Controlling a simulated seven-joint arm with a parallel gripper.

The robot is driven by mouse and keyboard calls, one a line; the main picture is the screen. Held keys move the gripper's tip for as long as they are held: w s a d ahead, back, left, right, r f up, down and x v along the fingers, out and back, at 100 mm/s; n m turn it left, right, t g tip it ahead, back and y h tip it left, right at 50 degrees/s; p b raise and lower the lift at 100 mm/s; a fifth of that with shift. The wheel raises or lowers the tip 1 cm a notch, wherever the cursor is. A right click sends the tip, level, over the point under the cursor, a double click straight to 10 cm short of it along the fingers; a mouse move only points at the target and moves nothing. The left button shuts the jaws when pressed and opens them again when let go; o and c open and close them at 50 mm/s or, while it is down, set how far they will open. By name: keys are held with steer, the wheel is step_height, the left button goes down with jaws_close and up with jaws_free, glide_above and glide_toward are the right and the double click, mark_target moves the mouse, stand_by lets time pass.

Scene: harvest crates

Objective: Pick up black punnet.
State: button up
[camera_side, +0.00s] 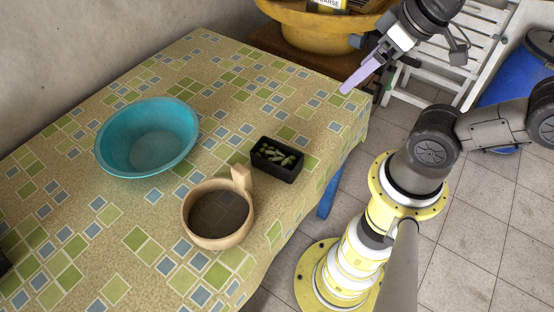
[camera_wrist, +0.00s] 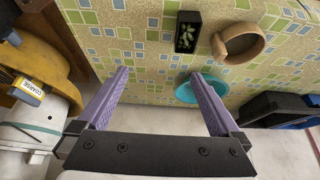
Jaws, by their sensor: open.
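The black punnet (camera_side: 291,172) is a small dark box with several green pods in it. It stands upright on the patterned table near its right edge in the side view. It also shows at the top of the wrist view (camera_wrist: 179,40). My gripper (camera_side: 345,89) has purple fingers and is above the table's far right edge, clearly apart from the punnet. In the wrist view my gripper (camera_wrist: 160,74) is open, with nothing between its fingers.
A wooden sieve with a handle (camera_side: 190,233) stands close beside the punnet. An empty turquoise bowl (camera_side: 112,165) is farther left. A yellow basin (camera_side: 290,37) is behind the table. A dark crate (camera_wrist: 258,106) shows at the wrist view's right.

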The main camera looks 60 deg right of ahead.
steer(key=g, duration=0.6)
glide_above(277, 153)
steer(key=s+a, duration=0.2)
steer(key=a, duration=0.1)
steer(key=shift+n, duration=0.4)
step_height(277, 153, down, 20)
steer(key=shift+r, duration=0.1)
steer(key=shift+w+d+f, duration=0.1)
steer(key=shift+f, duration=2.5)
steer(key=c, duration=1.2)
steer(key=shift+r, duration=0.15)
